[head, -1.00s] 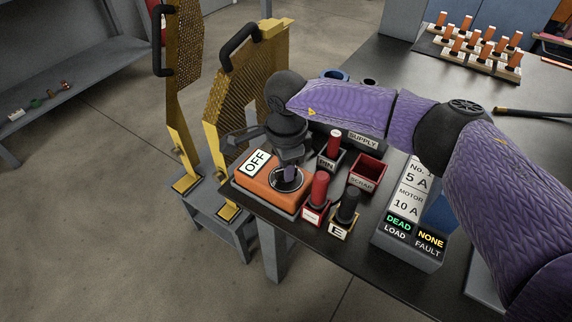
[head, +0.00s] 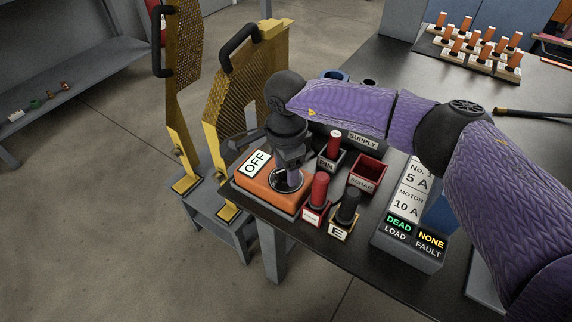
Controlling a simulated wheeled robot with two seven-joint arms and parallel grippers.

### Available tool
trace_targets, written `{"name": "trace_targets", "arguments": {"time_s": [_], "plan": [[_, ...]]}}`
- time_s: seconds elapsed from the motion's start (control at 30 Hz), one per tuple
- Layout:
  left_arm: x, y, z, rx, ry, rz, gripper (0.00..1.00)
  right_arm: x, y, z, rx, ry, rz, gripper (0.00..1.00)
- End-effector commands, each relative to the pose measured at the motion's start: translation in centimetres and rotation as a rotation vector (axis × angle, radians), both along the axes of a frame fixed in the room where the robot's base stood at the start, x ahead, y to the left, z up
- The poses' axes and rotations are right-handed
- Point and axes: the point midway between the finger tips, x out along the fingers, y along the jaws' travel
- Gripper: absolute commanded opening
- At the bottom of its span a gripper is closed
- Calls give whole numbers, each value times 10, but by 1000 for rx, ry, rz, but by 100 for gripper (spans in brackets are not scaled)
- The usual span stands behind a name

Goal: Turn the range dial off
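The range dial (head: 287,181) is a dark round face with a pale rim on top of an orange box (head: 262,191) at the near left corner of the table. A white label reading OFF (head: 255,162) lies on the box, left of the dial. My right gripper (head: 291,174) points down over the dial, with its tips at or just above the dial's face. The wrist and fingers hide much of the dial, so its pointer and the gap between the fingers are unclear. My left gripper is out of view.
Red (head: 318,190) and black (head: 347,205) plugs stand in holders right of the box. A red scrap bin (head: 366,172) and a display panel (head: 411,237) reading DEAD and NONE are further right. Yellow perforated guards (head: 231,112) stand on the left.

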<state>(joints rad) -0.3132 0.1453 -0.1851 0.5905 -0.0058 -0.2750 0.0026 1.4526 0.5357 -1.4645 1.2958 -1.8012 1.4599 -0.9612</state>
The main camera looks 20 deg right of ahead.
Motion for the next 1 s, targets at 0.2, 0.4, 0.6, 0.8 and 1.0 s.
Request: {"name": "trace_targets", "arguments": {"time_s": [0.2, 0.4, 0.6, 0.8, 1.0], "plan": [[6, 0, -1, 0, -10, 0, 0, 0, 0, 0, 0, 0, 0, 60], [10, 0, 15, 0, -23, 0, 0, 0, 0, 35, 1, -6, 0, 60], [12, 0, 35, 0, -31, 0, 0, 0, 0, 84, 1, -6, 0, 60], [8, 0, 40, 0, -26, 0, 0, 0, 0, 100, 0, -1, 0, 60], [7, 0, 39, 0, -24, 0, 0, 0, 0, 99, 0, 0, 0, 60]]}}
